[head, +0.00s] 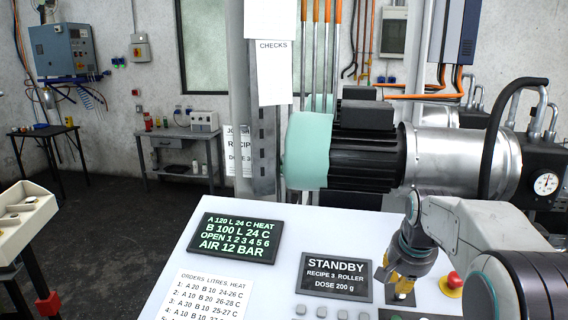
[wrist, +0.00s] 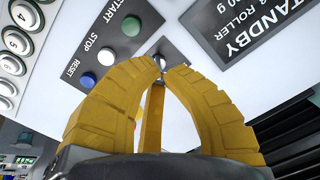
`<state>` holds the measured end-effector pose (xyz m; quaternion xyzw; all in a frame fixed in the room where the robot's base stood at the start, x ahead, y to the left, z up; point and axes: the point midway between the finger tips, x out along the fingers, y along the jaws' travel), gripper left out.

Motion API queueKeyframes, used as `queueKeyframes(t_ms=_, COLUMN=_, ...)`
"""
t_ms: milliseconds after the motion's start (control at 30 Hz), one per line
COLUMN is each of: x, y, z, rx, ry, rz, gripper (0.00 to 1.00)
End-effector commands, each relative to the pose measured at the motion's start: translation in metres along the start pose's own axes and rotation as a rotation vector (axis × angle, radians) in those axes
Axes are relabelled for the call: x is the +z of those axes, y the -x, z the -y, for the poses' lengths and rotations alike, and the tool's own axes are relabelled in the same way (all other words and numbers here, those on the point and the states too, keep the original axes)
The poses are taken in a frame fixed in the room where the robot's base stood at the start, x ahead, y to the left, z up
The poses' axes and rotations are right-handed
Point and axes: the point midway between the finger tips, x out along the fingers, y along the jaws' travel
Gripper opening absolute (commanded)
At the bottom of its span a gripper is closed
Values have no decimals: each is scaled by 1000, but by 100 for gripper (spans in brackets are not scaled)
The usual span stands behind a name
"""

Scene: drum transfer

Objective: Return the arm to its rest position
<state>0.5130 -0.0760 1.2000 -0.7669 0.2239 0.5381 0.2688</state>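My gripper (head: 404,284) is low over the right part of the white control panel (head: 215,209), above a small dark switch plate. In the wrist view, the yellow fingers of my gripper (wrist: 163,68) come together at their tips. A small silver knob (wrist: 159,60) on the dark plate shows just beyond the tips. I cannot tell whether the tips touch it. Nothing is seen held between the fingers. My arm reaches in from the lower right in the head view.
A red mushroom button (head: 454,280) on a yellow base is right of my gripper. The standby screen (head: 336,277) is left of it. The green-text screen (head: 236,238) is farther left. Start, stop and reset buttons (wrist: 106,56) are near the fingers.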

Motion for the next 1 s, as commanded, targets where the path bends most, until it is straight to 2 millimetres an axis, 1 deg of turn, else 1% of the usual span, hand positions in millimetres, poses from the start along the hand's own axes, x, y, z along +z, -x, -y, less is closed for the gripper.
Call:
queueKeyframes(t_ms=300, x=0, y=-1, z=0, rx=0, ry=23, rz=1, gripper=0)
queueKeyframes(t_ms=367, x=0, y=-1, z=0, rx=0, ry=55, rz=1, gripper=0)
queueKeyframes(t_ms=500, x=0, y=-1, z=0, rx=0, ry=179, rz=0, gripper=0)
queueKeyframes(t_ms=533, x=4, y=-4, z=-2, rx=5, ry=213, rz=10, gripper=0)
queueKeyframes(t_ms=567, x=11, y=-9, z=-7, rx=14, ry=250, rz=30, gripper=0)
queueKeyframes(t_ms=600, x=24, y=-17, z=-15, rx=29, ry=299, rz=68, gripper=0)
queueKeyframes(t_ms=667, x=44, y=-28, z=-27, rx=49, ry=356, rz=123, gripper=0)
queueKeyframes(t_ms=733, x=66, y=-33, z=-40, rx=63, ry=408, rz=174, gripper=0)
queueKeyframes(t_ms=867, x=107, y=-26, z=-65, rx=74, ry=492, rz=235, gripper=0)
queueKeyframes(t_ms=900, x=121, y=-20, z=-72, rx=75, ry=516, rz=247, gripper=0)
queueKeyframes(t_ms=1000, x=155, y=-5, z=-89, rx=70, ry=566, rz=259, gripper=0)
